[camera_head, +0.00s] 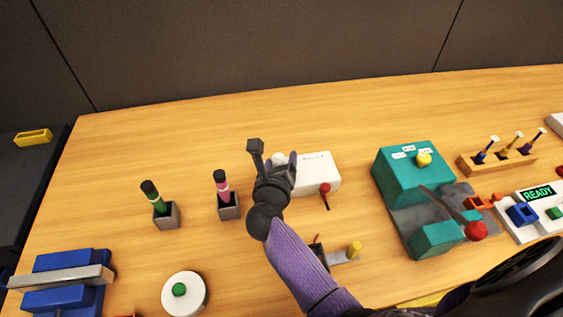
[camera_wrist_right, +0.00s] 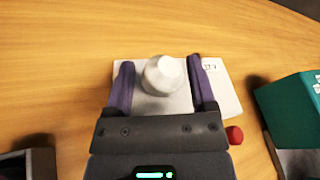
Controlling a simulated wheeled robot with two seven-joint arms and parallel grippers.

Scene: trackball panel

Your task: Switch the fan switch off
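A white panel box (camera_head: 319,173) stands near the middle of the table, with a white ball or knob (camera_wrist_right: 163,75) on its top and a small label too small to read. A red-tipped lever (camera_head: 325,188) sticks out at its front. My right gripper (camera_head: 279,159) is over the left part of this box. In the wrist view its two purple fingers (camera_wrist_right: 162,68) are apart, one on each side of the white ball; contact cannot be told. No switch is legibly marked as the fan switch. My left gripper is not in view.
A teal block (camera_head: 407,177) with a yellow knob (camera_head: 424,159) and unreadable labels stands to the right. A white unit with a READY display (camera_head: 538,194) is farther right. Two pens in grey holders (camera_head: 167,216) and a white round base with a green button (camera_head: 179,290) are left.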

